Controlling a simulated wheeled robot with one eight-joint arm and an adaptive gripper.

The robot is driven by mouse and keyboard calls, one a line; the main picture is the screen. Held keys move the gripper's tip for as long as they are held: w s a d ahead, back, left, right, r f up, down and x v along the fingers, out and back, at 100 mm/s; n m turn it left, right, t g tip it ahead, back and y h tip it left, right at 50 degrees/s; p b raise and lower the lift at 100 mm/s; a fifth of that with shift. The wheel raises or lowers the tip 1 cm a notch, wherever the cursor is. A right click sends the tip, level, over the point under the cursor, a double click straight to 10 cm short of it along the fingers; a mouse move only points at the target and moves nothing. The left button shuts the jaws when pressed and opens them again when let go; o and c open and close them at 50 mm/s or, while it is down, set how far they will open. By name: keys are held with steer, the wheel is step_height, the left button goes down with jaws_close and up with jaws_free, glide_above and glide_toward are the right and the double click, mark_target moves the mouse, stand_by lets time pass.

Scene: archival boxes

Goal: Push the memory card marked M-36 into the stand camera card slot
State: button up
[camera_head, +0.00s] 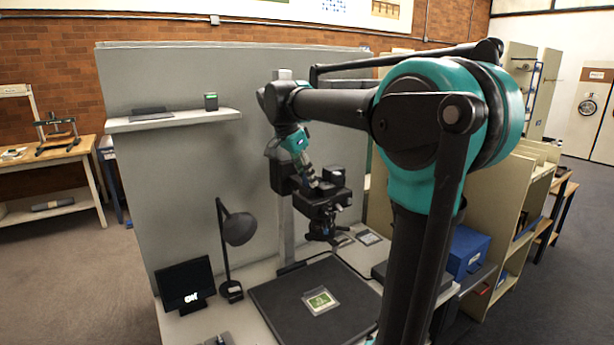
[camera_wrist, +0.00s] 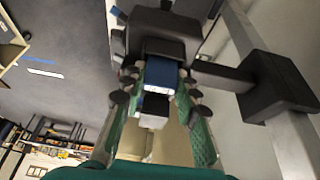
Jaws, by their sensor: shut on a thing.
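The stand camera (camera_head: 325,205) is a black body carried on the grey upright column above a dark baseboard. In the wrist view the camera body (camera_wrist: 165,32) lies just beyond my fingertips. My gripper (camera_wrist: 161,84) has green-padded fingers, shut on a small blue card (camera_wrist: 165,72) with a whitish edge. The card's far end is close against the camera body; I cannot tell whether it is inside the slot. No M-36 marking is readable. In the head view my gripper (camera_head: 312,178) is at the camera's upper side, and the card is not distinguishable there.
A black clamp (camera_wrist: 278,84) on the column stands close right of my gripper in the wrist view. The dark baseboard (camera_head: 275,300) bears a green-and-white sheet (camera_head: 320,300). A desk lamp (camera_head: 238,230) and small monitor (camera_head: 185,284) stand left. A wall shelf (camera_head: 172,120) is behind.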

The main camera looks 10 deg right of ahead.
steer(key=shift+o, duration=0.3)
steer(key=shift+s+f, duration=0.25)
steer(key=shift+f, duration=0.15)
steer(key=o, duration=1.1)
steer(key=shift+w, duration=0.15)
steer(key=shift+w, duration=0.1)
steer(key=shift+r, duration=3.05)
